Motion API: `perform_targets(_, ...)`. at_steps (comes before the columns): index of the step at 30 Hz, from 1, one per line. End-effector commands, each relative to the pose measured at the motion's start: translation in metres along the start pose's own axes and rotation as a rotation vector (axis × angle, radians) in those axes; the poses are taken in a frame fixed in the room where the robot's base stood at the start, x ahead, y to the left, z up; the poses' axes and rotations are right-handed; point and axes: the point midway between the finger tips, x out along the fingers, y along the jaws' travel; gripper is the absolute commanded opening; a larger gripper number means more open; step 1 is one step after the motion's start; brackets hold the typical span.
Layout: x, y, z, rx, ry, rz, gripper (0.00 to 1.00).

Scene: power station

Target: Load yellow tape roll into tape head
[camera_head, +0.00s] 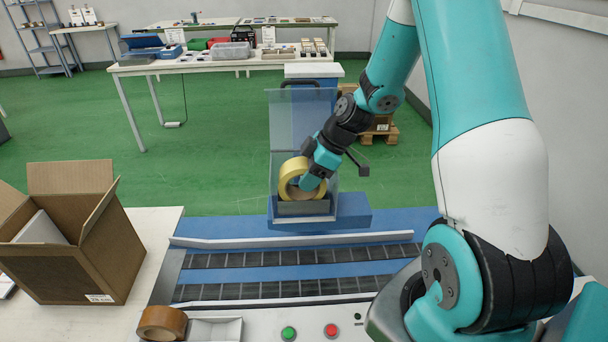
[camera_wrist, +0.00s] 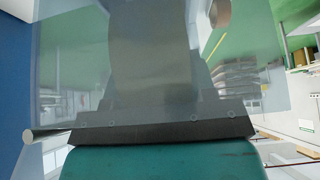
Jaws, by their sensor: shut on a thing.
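The yellow tape roll (camera_head: 285,178) stands on edge in the middle of the head view, just above the dark block of the tape head (camera_head: 303,208). Clear panels rise around and behind it. My gripper (camera_head: 309,182) is shut on the roll, reaching in from the upper right. I cannot tell whether the roll touches the tape head. In the wrist view, a clear panel with a dark strip (camera_wrist: 160,133) fills the middle, and the yellow roll cannot be made out there.
A conveyor with dark roller tracks (camera_head: 290,258) lies in front of the tape head. An open cardboard box (camera_head: 90,260) stands at left. A brown tape roll (camera_head: 160,323) lies beside a white tray (camera_head: 214,329). Green (camera_head: 288,333) and red (camera_head: 331,330) buttons sit at the front.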

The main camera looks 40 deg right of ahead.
Motion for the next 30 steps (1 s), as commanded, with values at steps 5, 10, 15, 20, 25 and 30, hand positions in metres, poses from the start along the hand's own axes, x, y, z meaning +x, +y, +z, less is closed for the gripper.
perform_targets(5,0.0111,0.0018,0.0111,0.004,0.001,0.006,0.15)
perform_targets(10,0.0102,0.0017,0.0102,0.003,0.001,0.006,0.15)
perform_targets(15,0.0135,0.0014,0.0112,0.002,0.001,0.006,0.15)
perform_targets(20,0.0136,0.0012,0.011,0.002,0.0,0.005,0.76)
perform_targets(25,0.0135,0.0012,0.0109,0.002,0.0,0.005,0.76)
perform_targets(30,0.0098,0.0013,0.0086,0.001,0.0,0.006,0.76)
